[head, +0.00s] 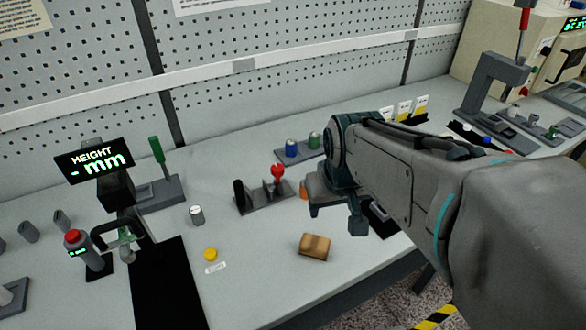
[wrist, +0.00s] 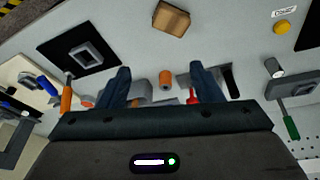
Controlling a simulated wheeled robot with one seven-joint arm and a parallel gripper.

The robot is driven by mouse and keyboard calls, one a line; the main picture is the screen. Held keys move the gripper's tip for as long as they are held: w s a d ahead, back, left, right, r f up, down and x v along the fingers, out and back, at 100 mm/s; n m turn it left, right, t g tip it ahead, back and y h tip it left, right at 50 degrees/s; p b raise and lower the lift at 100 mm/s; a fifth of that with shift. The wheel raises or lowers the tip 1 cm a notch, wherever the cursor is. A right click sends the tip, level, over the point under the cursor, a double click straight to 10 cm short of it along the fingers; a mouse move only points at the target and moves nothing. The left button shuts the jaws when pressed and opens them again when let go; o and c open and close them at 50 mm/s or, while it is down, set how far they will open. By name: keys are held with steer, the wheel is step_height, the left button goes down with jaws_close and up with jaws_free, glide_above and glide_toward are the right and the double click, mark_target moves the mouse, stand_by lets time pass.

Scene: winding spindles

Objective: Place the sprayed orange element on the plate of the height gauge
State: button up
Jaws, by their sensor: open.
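The orange element (head: 304,190) is a small cylinder on the bench, partly hidden behind my gripper in the head view. In the wrist view the orange element (wrist: 166,77) shows between the fingers, farther off than the fingertips. My gripper (head: 336,216) is open and empty above the bench; its two fingers spread wide in the wrist view (wrist: 162,85). The height gauge (head: 117,192) stands at the left in the head view, its display reading "HEIGHT - mm". I cannot clearly make out its plate.
A grey stand with a red-topped tool (head: 277,178) is left of the orange element. A brown block (head: 314,247) lies nearer the front edge. A yellow button (head: 210,254) and a grey cylinder (head: 196,215) are toward the gauge. A black mat (head: 168,285) lies before it.

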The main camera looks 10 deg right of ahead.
steer(key=w+d+f+t+b, duration=0.1)
steer(key=w+f, duration=0.2)
steer(key=w, duration=0.5)
steer(key=w+f, duration=0.2)
steer(key=w, duration=0.7)
steer(key=shift+n+y, duration=0.5)
steer(key=x, duration=0.8)
steer(key=shift+w+d+f+b, duration=0.1)
steer(key=shift+d+f+b, duration=0.05)
steer(key=shift+f+b, duration=0.15)
steer(key=x, duration=0.4)
steer(key=shift+w+a, duration=0.15)
steer(key=shift+a, duration=0.25)
steer(key=shift+w+f, duration=0.25)
steer(key=shift+f, duration=0.2)
steer(key=shift+c, duration=0.3)
steer(key=c, duration=1.1)
